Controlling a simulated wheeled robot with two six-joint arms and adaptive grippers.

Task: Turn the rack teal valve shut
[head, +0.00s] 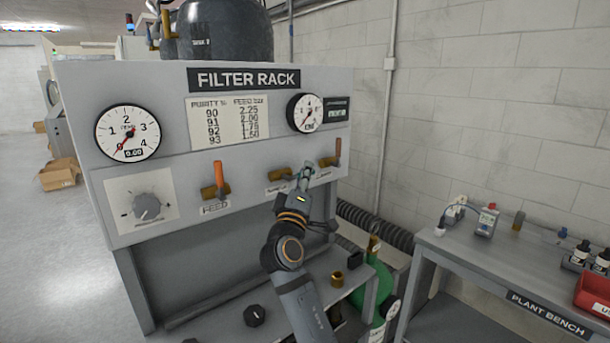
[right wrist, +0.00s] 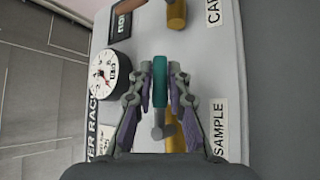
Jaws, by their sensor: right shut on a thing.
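The teal valve handle (right wrist: 160,82) is between the two fingers of my right gripper (right wrist: 160,74) in the right wrist view. The fingers are closed on its sides. A grey lever joins the handle to the brass valve body (right wrist: 173,138), beside the SAMPLE label (right wrist: 218,128). The handle appears to lie sideways along the panel, roughly parallel to the brass body. In the head view my right gripper (head: 302,180) is at the panel front, mostly covering the handle; the brass body (head: 279,173) shows to its left. My left gripper is not in view.
Gauges and a knob (head: 147,206) are on the filter rack (head: 240,145). Below are a green cylinder (head: 372,280) and the plant bench (head: 500,260).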

